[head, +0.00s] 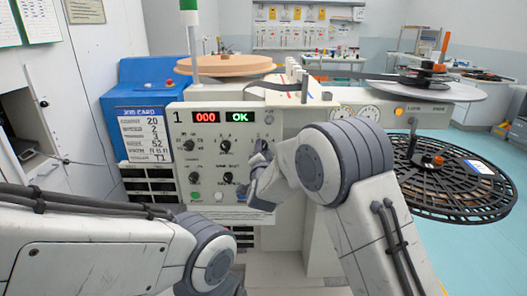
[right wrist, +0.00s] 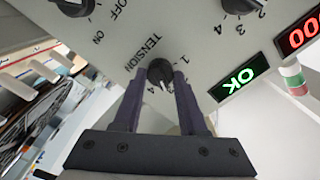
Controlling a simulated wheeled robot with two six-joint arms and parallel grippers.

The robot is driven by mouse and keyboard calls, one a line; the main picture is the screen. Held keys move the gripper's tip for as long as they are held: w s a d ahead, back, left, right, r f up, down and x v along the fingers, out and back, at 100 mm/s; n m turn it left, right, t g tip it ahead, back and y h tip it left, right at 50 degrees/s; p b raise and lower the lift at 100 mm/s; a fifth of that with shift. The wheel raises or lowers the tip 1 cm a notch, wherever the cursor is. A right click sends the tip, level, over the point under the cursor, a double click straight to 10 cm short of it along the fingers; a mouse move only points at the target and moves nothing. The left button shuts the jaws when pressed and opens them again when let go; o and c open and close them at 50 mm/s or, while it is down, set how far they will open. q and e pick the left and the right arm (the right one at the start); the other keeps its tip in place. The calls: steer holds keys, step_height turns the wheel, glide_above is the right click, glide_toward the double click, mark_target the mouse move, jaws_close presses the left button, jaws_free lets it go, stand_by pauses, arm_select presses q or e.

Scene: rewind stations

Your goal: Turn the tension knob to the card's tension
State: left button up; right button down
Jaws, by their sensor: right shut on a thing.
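The tension knob (right wrist: 160,72) is a round black knob on the grey panel, beside the word TENSION. My right gripper (right wrist: 160,88) is shut on it, one dark finger on each side. A pale pointer mark on the knob faces the 3 and 4 side of the scale; I cannot tell the exact number. In the head view my right gripper (head: 259,165) reaches the right part of the panel and largely covers the knob. The job card (head: 145,135) hangs left of the panel; its bottom row seems to read T1. My left gripper is out of view.
The panel's displays show a red 000 (head: 205,117) and a green OK (head: 239,117). Several other black knobs sit close by, including one (head: 188,145) at left. A black slotted reel (head: 455,180) stands out at right. My left forearm crosses the lower left.

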steer(key=shift+c, duration=2.2)
jaws_free()
steer(key=shift+s, duration=0.1)
steer(key=s, duration=1)
steer(key=shift+s+b, duration=0.15)
steer(key=shift+b, duration=0.25)
steer(key=shift+d, duration=0.1)
